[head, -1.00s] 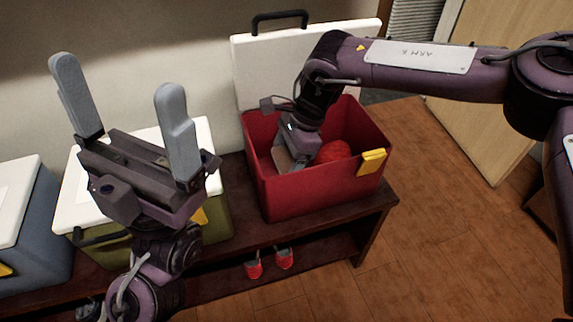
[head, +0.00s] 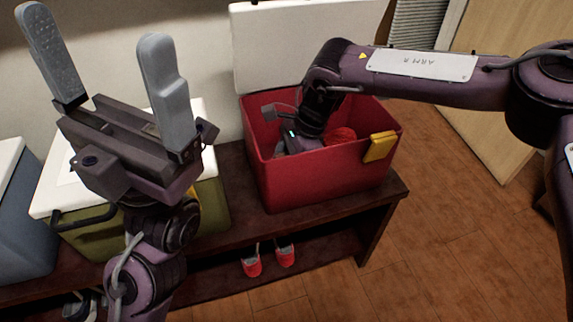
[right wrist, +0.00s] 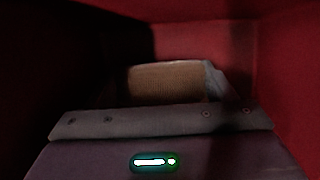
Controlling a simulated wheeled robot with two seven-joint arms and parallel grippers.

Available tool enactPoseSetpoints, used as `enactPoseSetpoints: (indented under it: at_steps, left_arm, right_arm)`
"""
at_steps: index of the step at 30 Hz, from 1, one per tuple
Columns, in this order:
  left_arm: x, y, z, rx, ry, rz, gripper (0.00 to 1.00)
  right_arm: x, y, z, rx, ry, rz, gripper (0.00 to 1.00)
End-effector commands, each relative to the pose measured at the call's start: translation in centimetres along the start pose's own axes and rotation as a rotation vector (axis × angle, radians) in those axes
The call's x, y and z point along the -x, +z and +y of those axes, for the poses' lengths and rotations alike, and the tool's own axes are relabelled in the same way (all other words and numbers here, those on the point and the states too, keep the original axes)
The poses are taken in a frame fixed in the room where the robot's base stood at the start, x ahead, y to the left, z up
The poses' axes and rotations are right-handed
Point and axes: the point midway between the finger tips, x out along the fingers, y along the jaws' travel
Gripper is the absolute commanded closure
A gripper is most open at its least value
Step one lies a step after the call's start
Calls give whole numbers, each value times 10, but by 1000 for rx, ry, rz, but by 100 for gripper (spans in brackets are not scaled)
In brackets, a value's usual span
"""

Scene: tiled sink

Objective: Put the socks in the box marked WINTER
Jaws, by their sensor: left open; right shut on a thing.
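The red box (head: 325,178) stands open on the bench, its white lid (head: 300,45) raised behind it. I cannot read any WINTER marking on it. My right gripper (head: 300,143) reaches down inside this box; its fingertips are hidden behind the front wall in the head view. In the right wrist view a tan, ribbed thing (right wrist: 165,82), which looks like the socks, shows at the jaws between dark red walls. My left gripper (head: 120,90) is open and empty, raised in front of the olive box.
The olive box (head: 90,235) and a blue box (head: 25,225) stand to the left. Red slippers (head: 268,260) are on the lower shelf.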

Motion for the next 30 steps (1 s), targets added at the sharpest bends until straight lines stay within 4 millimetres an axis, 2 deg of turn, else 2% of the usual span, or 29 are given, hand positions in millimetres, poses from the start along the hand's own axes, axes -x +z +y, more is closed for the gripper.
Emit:
enactPoseSetpoints:
  at_steps: [22, 23, 27, 30]
  left_arm:
    - [3, 0, 0, 0, -1, 0, 11]
    - [3, 0, 0, 0, -1, 0, 11]
    - [3, 0, 0, 0, -1, 0, 11]
    - [3, 0, 0, 0, -1, 0, 11]
  right_arm:
    - [-10, -4, 0, 0, 0, 0, 49]
    - [-9, -4, 0, 0, 0, 0, 19]
    - [-9, -4, 0, 0, 0, 0, 1]
    - [-9, -4, 0, 0, 0, 0, 0]
